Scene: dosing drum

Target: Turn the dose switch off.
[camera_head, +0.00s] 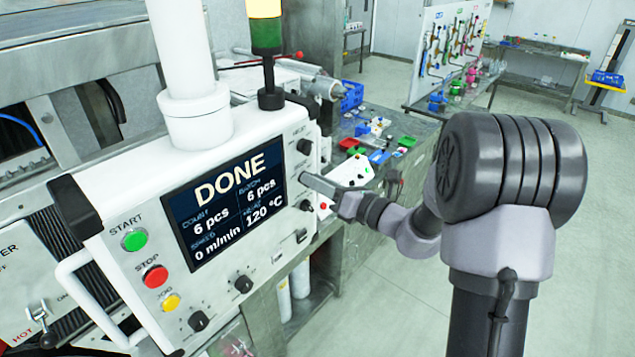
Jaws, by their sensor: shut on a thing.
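A white control panel (150,208) fills the left and middle, its screen (227,205) reading DONE, 6 pcs, 0 m/min and 120 °C. A column of dark knobs runs down its right side, with one knob (305,146) above my gripper and another (305,205) below it.
START (135,239), STOP (155,276) and JOG (170,301) buttons sit on the panel's left side. Two knobs (243,284) sit low on the panel. A signal lamp (265,35) stands on top. A bench with small coloured parts (372,157) lies behind my gripper. The floor at right is clear.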

